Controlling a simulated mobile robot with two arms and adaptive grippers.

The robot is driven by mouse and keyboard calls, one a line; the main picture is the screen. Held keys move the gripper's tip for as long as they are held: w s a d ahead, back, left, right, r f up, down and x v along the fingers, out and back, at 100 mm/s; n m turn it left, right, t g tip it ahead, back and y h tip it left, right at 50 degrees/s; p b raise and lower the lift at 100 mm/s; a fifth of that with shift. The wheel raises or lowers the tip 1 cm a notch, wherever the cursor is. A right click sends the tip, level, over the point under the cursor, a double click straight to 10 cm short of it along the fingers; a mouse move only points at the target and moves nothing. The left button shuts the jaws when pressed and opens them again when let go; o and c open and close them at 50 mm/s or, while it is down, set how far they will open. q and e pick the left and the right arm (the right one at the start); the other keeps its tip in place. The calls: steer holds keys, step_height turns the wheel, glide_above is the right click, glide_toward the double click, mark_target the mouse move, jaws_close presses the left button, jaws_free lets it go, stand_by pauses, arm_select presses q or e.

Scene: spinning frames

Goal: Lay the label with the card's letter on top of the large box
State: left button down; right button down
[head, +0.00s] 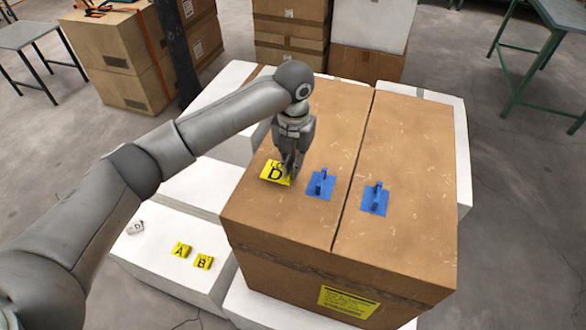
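The large box (410,150) is a brown cardboard box with a dark seam along its top. A yellow label with a black D (273,175) is at the left part of its top and looks flat on it. My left gripper (291,175) points down at the label's right side, its fingers partly covering it. Whether the fingers grip the label is hard to tell. A small pale card (136,227) with what looks like a D lies on a white box at the left. Yellow labels A (181,250) and B (203,262) lie nearby. My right gripper is out of view.
Two blue plates with upright tabs, one left (321,186) and one right (375,199), sit on the large box right of the label. White boxes (205,185) surround it. The far part of its top is clear. Stacked cartons (120,60) stand behind.

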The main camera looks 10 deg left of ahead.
arm_select(q)
step_height(320, 180, down, 2)
steer(key=shift+f+p, duration=0.1)
steer(key=shift+p, duration=0.5)
steer(key=shift+f, duration=0.35)
steer(key=shift+f, duration=0.15)
steer(key=c, duration=1.6)
jaws_free()
steer(key=shift+c, duration=0.2)
